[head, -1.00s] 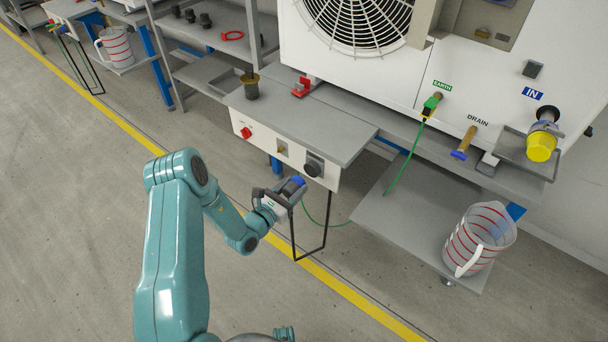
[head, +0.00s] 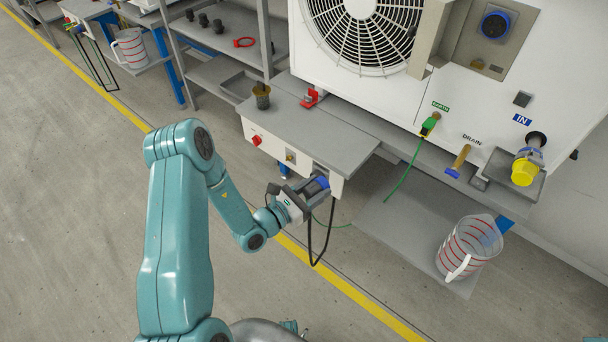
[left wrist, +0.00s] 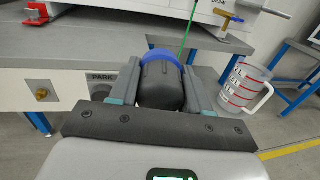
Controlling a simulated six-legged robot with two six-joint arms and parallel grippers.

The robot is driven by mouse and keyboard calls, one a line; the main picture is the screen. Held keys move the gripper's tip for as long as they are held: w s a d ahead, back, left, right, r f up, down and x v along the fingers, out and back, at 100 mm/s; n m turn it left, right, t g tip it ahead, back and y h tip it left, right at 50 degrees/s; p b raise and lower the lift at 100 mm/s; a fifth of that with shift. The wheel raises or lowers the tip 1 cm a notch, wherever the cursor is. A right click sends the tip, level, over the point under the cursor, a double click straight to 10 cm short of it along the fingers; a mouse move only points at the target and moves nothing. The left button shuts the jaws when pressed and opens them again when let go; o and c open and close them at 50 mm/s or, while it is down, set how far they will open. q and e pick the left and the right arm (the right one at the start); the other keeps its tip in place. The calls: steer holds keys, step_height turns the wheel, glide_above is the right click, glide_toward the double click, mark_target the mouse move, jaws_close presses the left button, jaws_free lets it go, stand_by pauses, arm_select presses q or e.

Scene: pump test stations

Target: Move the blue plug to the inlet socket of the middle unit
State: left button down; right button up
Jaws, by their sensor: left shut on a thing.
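My left gripper (head: 308,194) is shut on the blue plug (head: 319,183), a dark grey body with a blue collar. The plug also shows between the jaws in the left wrist view (left wrist: 162,82). It is held in front of the white bench panel, with a black cable looping below. The dark round PARK holder (left wrist: 102,91) is left of the plug in the wrist view, partly hidden by the gripper. A blue-rimmed round socket (head: 494,25) sits on a grey plate on the white unit (head: 470,90), well above and right of my gripper. My right gripper is not in view.
A green earth plug (head: 429,124), a brass drain outlet (head: 459,160) and a yellow-ended IN fitting (head: 524,172) stick out of the unit's front. A striped jug (head: 468,248) stands on the lower shelf. A red clamp (head: 311,97) and dark cup (head: 262,96) stand on the bench.

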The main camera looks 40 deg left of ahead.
arm_select(q)
steer(key=s+d+r+m+h+p, duration=0.1)
steer(key=d+r+p, duration=0.3)
steer(key=r, duration=0.4)
steer(key=s+d+r+m+g+h+p, duration=0.1)
steer(key=s+d+r+p, duration=0.3)
steer(key=r, duration=0.5)
steer(key=shift+s+d+m+g+h, duration=0.3)
steer(key=shift+s+d+h, duration=0.05)
steer(key=shift+h, duration=0.55)
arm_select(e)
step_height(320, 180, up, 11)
arm_select(q)
steer(key=shift+a, duration=0.1)
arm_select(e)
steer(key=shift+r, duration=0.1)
